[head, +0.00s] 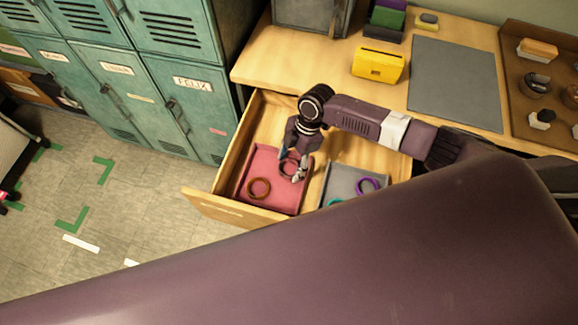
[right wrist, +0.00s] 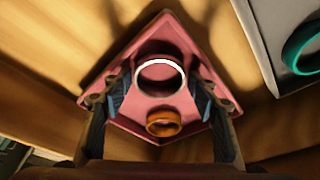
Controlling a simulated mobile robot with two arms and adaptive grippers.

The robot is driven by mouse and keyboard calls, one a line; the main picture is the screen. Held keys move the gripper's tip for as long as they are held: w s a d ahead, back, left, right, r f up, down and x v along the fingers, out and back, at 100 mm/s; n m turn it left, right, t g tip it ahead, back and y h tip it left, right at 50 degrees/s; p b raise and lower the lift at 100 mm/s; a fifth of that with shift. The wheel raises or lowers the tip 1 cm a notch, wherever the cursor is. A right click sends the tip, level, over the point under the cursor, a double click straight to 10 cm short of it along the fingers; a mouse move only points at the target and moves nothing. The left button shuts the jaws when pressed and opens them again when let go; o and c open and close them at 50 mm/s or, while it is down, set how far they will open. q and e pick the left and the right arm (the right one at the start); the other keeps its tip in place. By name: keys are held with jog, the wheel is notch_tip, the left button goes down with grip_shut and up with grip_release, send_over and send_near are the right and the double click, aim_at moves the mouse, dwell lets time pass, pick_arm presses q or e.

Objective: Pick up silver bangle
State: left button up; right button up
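The silver bangle (right wrist: 160,74) lies in a pink tray (right wrist: 118,72) in the right wrist view, with a bright white upper rim. My right gripper (right wrist: 160,98) is open, with one finger on each side of this bangle and gaps between. Whether the fingertips are down at its height, I cannot tell. An orange-brown bangle (right wrist: 163,124) lies in the same tray. In the head view my right gripper (head: 296,170) reaches down over the tray (head: 272,203) and partly hides a bangle beneath it; the brown bangle (head: 258,188) lies to its left. My left gripper is not in view.
The tray sits in an open wooden drawer (head: 228,211). A grey tray (head: 345,176) to its right holds a purple bangle (head: 369,185) and a teal bangle (right wrist: 302,50). The desk above bears a yellow box (head: 378,65) and grey mat (head: 455,84). Teal lockers (head: 130,80) stand left.

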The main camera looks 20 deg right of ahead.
jog(key=c, duration=0.6)
jog(key=shift+r, duration=0.15)
jog(key=shift+c, duration=0.2)
